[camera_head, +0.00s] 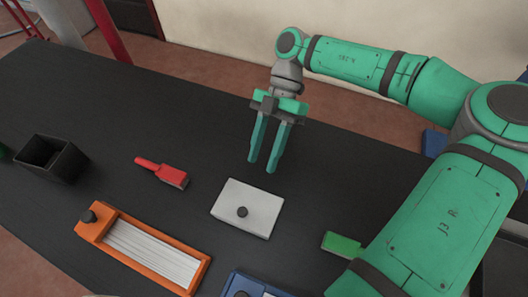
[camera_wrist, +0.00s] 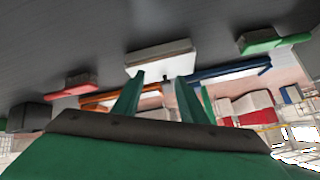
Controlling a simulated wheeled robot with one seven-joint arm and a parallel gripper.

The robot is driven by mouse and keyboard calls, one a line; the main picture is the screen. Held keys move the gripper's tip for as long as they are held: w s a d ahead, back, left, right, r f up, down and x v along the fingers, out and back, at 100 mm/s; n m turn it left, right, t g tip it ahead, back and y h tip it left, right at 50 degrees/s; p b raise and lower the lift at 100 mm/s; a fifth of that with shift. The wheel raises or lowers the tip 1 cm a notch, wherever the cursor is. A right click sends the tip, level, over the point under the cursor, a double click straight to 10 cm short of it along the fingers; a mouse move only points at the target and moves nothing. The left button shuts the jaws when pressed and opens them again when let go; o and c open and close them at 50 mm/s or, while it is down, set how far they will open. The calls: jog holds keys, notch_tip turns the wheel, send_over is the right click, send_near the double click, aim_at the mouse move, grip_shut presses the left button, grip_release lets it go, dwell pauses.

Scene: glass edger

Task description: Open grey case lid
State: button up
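The grey case (camera_head: 246,204) lies on the black table near the middle, with its pale lid closed and a dark round knob on top. It also shows in the wrist view (camera_wrist: 160,55), beyond my fingers. My gripper (camera_head: 260,166) hangs above the table, just behind the case in the head view. Its two green fingers are apart with nothing between them, and they do not touch the case. In the wrist view the fingers (camera_wrist: 156,95) show spread below the case.
An orange case (camera_head: 93,232) with a ribbed white inside lies at the front left, a red brush-like tool (camera_head: 172,178) behind it. A black open box (camera_head: 72,168) stands far left. A green block (camera_head: 341,244) and blue case (camera_head: 246,280) lie nearby at the right and front.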

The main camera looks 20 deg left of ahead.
jog(key=v, duration=1.1)
jog(key=shift+f, duration=0.1)
